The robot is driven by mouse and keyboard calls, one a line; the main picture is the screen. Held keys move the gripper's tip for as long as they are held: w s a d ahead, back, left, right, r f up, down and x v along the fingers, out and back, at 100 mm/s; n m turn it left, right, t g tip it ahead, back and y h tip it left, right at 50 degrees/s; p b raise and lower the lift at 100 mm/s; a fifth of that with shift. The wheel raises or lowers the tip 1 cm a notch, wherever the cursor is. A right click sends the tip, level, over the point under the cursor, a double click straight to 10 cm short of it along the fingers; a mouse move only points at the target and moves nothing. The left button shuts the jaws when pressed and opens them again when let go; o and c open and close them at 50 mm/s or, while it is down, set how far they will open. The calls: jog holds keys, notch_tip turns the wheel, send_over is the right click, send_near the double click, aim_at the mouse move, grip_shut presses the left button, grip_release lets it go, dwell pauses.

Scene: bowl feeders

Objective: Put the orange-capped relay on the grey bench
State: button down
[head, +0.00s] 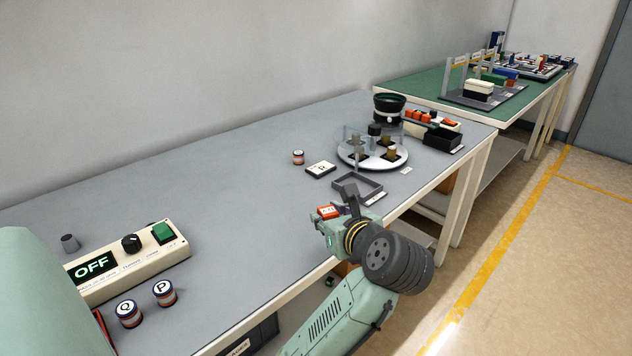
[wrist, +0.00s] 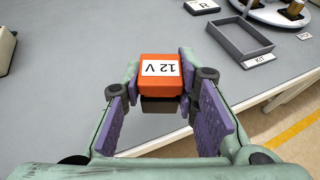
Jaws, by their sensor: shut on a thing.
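The orange-capped relay (wrist: 160,84) has a dark lower body and a white "12 V" label on its cap. My gripper (wrist: 163,102) is shut on it, with the purple finger pads on either side. In the head view the relay's orange cap (head: 328,212) shows at my gripper (head: 330,218), near the front edge of the grey bench (head: 240,215). In the wrist view the relay appears above the bench's front edge; I cannot tell its exact height. The bench top (wrist: 80,90) is bare to the left of the relay.
An empty grey KIT tray (head: 358,186) lies just beyond my gripper. Behind it stand a round turntable (head: 372,152), a small labelled block (head: 320,168) and a jar (head: 298,157). A control box reading OFF (head: 128,262) and jars Q (head: 128,313) and P (head: 165,293) are at left. Mid-bench is clear.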

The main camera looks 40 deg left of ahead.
jog(key=w+a+p, duration=0.1)
jog(key=w+a, duration=0.1)
jog(key=w, duration=0.1)
jog(key=w+a+p, duration=0.1)
jog(key=w+a, duration=0.1)
jog(key=w, duration=0.2)
jog(key=w+a+f+p, duration=0.1)
jog(key=w+a, duration=0.2)
jog(key=shift+w+a, duration=0.1)
jog(key=shift+w, duration=0.15)
notch_tip(320, 180, down, 4)
jog(key=shift+r+p, duration=0.25)
jog(key=shift+p, duration=0.35)
jog(key=shift+f+b, duration=0.3)
jog(key=shift+f, duration=0.1)
jog(key=c, duration=1.3)
grip_release()
jog(key=shift+r, duration=0.1)
